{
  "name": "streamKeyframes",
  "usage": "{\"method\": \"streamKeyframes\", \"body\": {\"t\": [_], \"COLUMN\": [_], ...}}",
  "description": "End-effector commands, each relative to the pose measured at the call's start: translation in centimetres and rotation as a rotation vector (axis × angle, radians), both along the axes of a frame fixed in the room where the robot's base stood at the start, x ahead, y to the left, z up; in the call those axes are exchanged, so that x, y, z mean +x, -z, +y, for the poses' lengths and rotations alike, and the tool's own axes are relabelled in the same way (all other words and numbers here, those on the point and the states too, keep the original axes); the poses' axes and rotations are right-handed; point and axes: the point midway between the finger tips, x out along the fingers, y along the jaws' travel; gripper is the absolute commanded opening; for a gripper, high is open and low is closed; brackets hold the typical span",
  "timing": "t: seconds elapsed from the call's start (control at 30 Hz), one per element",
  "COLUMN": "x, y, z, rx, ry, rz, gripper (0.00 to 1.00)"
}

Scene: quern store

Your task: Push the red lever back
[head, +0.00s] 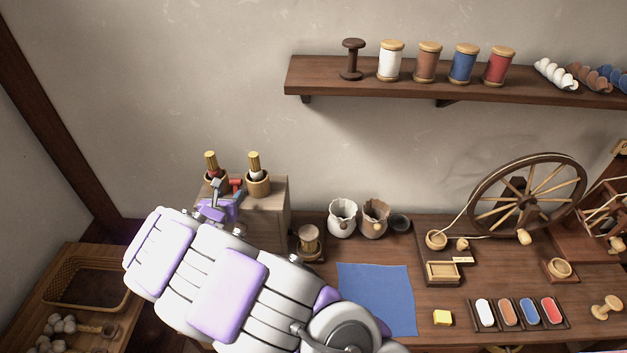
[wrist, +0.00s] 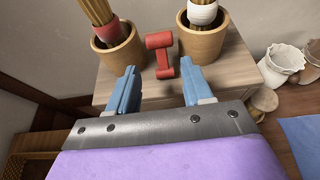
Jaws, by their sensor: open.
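The red lever (wrist: 161,54) stands on the wooden cabinet top between two round wooden pots in the wrist view. It has a wide red crossbar on top and a narrower red stem below. In the head view a red part of it (head: 236,184) shows just beside my gripper. My gripper (wrist: 158,92) is open, with its two blue fingers apart. The lever lies ahead of and between the fingertips, nothing is held between them. I cannot tell whether a finger touches the lever. In the head view my arm hides much of the cabinet front.
The left pot (wrist: 118,50) and right pot (wrist: 202,38) hold bundles of sticks and stand close to either side of the lever. The cabinet (head: 270,208) stands against the wall.

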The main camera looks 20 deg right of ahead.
Motion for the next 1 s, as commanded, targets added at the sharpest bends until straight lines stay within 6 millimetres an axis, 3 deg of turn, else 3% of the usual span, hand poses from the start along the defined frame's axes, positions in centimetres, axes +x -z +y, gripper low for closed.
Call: {"method": "streamKeyframes", "body": {"t": [0.73, 1.0], "x": [-11.3, -10.8], "y": [-5.3, -7.7], "z": [4.2, 0.0], "rx": [0.001, 0.084], "ry": [-0.002, 0.135], "rz": [-0.003, -0.055], "gripper": [0.5, 0.5]}}
